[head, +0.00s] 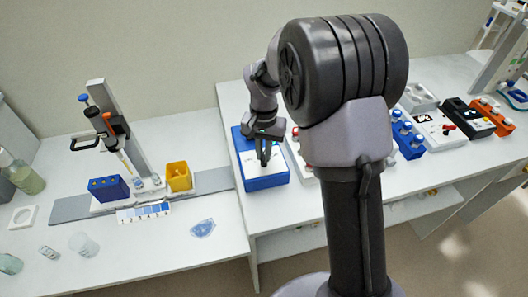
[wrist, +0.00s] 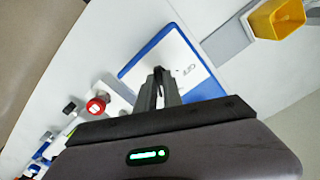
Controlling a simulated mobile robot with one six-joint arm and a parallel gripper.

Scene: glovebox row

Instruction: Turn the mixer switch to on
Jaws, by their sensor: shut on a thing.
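A blue box with a white top panel (wrist: 178,52), which I take to be the mixer, lies on the bench; its blue side also shows in the head view (head: 266,183). Small dark lettering is printed on the panel, too small to read surely. My gripper (head: 264,158) points down over the panel. In the wrist view its fingers (wrist: 159,88) are close together, shut on a small dark switch (wrist: 158,73) on the panel. The fingers and arm hide most of the switch, so its angle is hard to tell.
A red round button (wrist: 96,105) on a white unit stands close beside the blue box. A yellow bin (head: 179,176) and a blue rack (head: 108,188) stand on the left bench. A blue unit (head: 407,138) and an orange unit (head: 491,117) stand to the right. Bench between the yellow bin and box is mostly clear.

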